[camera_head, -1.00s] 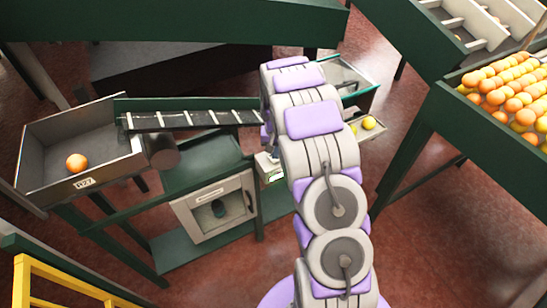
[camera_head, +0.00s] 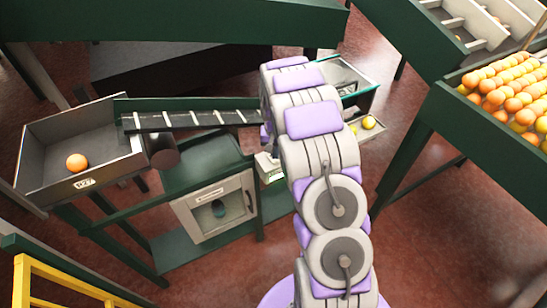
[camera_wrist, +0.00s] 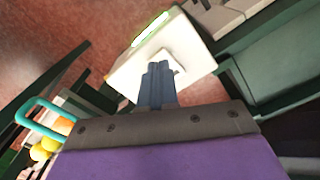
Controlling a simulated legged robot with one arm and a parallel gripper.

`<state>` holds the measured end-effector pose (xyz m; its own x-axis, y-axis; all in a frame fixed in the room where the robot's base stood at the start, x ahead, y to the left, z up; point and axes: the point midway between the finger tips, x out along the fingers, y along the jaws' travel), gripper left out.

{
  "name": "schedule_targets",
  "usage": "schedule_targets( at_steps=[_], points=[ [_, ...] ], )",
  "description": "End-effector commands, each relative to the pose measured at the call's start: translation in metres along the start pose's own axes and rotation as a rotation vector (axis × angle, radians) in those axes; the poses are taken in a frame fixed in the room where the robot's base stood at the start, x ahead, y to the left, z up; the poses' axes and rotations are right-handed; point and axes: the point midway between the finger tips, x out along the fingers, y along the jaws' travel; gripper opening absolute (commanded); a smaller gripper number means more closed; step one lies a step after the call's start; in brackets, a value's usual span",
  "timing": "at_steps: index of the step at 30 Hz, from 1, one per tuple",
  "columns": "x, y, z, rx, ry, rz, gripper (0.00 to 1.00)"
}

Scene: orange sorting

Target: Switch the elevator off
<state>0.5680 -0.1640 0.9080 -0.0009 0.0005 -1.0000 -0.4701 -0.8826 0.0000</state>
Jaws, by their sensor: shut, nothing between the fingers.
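The elevator (camera_head: 180,121) is a dark slatted belt sloping between the grey bin at the left and the area behind my arm. A small pale box (camera_head: 268,168), likely its switch box, stands beside my arm. In the wrist view the white box (camera_wrist: 200,50) fills the upper middle, with a bright green-edged strip (camera_wrist: 150,32) on its far side and a small raised pale plate on its face. My gripper (camera_wrist: 159,70) is shut and empty, its tips at or very near that plate. Contact cannot be told. My arm hides the gripper in the head view.
A grey bin (camera_head: 40,140) holds one orange (camera_head: 77,162). A cabinet with a glass door (camera_head: 222,207) stands below the elevator. A small tray with yellow fruit (camera_head: 368,123) is behind my arm. A table of oranges (camera_head: 505,95) is at the right. Open red floor lies at lower right.

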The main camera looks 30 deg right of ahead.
Motion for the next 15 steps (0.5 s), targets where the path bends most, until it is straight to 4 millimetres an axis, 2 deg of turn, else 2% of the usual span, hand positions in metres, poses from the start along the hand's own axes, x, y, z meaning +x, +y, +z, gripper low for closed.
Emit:
schedule_targets(
  at_steps=[15],
  points=[
    [0.0068, -0.0001, -0.0002, 0.0, 0.0, 0.0, 0.0]
  ],
)
